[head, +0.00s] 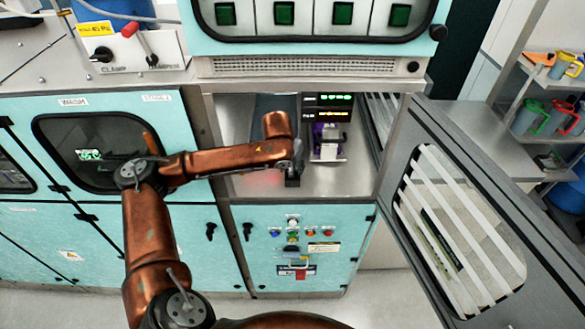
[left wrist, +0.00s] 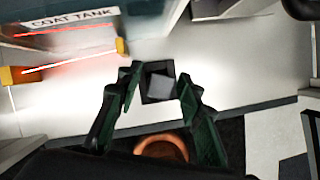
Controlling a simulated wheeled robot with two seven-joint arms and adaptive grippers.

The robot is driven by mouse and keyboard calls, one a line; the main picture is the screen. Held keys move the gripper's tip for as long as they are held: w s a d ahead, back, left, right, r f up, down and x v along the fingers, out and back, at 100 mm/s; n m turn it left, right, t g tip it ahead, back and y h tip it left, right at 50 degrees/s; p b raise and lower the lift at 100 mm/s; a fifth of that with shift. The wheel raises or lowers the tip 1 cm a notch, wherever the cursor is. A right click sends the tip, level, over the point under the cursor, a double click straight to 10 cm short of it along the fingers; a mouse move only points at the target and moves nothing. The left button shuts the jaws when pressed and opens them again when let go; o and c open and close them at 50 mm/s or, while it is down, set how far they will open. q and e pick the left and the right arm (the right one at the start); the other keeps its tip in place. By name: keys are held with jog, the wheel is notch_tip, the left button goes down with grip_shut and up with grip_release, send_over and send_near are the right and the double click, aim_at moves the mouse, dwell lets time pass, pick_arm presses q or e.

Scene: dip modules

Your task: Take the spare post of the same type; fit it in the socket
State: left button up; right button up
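My left gripper (head: 291,172) is inside the open bay of the machine, low over its pale floor. In the left wrist view, its dark green fingers (left wrist: 157,84) are apart, on either side of a small dark square piece with a grey top (left wrist: 160,86). I cannot tell whether this piece is a post or the socket, or whether the fingers touch it. A purple and grey unit (head: 328,142) stands to the right of the gripper in the bay. No spare post can be clearly made out. My right gripper is not in view.
An open slatted door (head: 460,225) swings out at the right of the bay. A small display (head: 328,106) is at its back. A tank labelled COAT TANK (left wrist: 72,18) and red light lines lie beside the gripper. Colored jugs (head: 540,115) stand on a shelf far right.

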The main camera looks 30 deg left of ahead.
pick_arm(q)
jog(key=v, duration=1.1)
jog(key=shift+s+f, duration=0.1)
jog(key=shift+f, duration=0.05)
